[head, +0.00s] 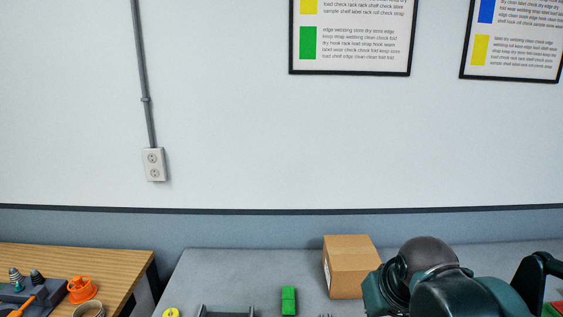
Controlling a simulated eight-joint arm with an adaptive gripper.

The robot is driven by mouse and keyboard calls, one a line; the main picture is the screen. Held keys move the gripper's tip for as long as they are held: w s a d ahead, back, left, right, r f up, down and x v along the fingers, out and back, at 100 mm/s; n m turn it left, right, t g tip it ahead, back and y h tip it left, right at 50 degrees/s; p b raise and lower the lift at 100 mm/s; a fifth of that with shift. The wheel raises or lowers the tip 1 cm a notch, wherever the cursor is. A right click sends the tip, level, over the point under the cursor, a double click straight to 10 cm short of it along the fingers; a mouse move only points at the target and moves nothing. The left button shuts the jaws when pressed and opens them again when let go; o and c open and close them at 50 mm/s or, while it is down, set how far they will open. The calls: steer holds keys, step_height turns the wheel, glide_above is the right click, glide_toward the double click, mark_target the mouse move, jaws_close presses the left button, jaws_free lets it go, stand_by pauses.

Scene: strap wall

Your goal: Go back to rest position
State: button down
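Only dark green rounded links of my own arm show, at the bottom right of the head view. My gripper is out of the frame, so its opening and anything in it cannot be seen. A grey table (228,271) runs along the bottom of the view, in front of the wall. The arm links cover part of its right side.
A cardboard box (351,268) stands on the grey table left of my arm. A green block (289,300), a yellow round thing (171,313) and a grey part (226,311) lie near the bottom edge. A wooden table (112,264) at left holds an orange part (82,290).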

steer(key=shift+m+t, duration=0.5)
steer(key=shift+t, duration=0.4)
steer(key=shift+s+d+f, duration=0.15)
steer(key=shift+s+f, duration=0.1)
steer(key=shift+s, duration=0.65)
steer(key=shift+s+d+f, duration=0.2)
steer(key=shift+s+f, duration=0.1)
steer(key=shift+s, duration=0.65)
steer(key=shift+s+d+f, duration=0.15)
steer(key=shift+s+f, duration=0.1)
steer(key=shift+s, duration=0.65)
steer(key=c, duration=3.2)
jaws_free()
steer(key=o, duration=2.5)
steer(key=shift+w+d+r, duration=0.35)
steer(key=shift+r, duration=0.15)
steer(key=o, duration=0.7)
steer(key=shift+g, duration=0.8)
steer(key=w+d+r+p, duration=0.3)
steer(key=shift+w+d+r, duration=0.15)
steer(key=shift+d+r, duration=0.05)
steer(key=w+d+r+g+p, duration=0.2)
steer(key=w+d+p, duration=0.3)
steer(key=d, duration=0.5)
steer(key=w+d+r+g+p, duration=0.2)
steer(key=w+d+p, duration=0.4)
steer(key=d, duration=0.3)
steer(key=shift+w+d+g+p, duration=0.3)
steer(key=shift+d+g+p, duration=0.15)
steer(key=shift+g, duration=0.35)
